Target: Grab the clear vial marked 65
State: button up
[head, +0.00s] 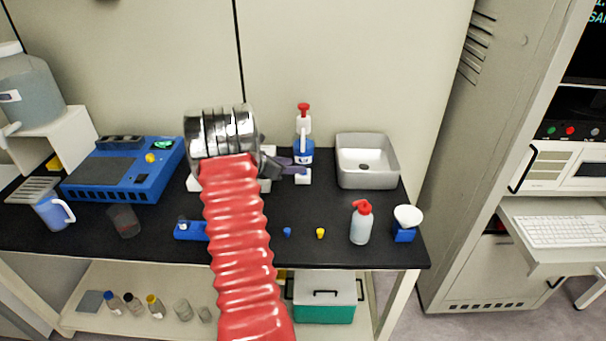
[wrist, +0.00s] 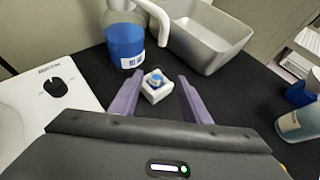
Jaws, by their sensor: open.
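A small white block (wrist: 158,93) stands on the black bench top and holds a vial with a blue top (wrist: 156,77). No number on it can be read, and the vial's body is mostly hidden in the block. The block also shows in the head view (head: 303,177), just beyond my gripper (head: 300,167). In the wrist view my gripper (wrist: 159,80) is open, with one purple finger on each side of the block and nothing held. I cannot tell whether the fingers touch the block.
A blue-labelled wash bottle (wrist: 125,42) stands close behind the block, with a grey basin (wrist: 207,45) to its right. A white device with a black knob (wrist: 38,105) lies to the left. Bare black bench lies right of the block.

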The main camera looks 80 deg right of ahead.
jog(key=shift+x, duration=2.65)
jog(key=shift+w, duration=0.15)
jog(key=shift+c, duration=0.6)
grip_shut()
jog(key=shift+r, duration=0.55)
notch_tip(320, 180, up, 2)
jog(key=shift+r, duration=0.15)
jog(key=w+a, duration=0.5)
jog(key=a, duration=0.2)
jog(key=w+a, duration=0.4)
jog(key=a, duration=0.4)
jog(key=shift+w, duration=0.35)
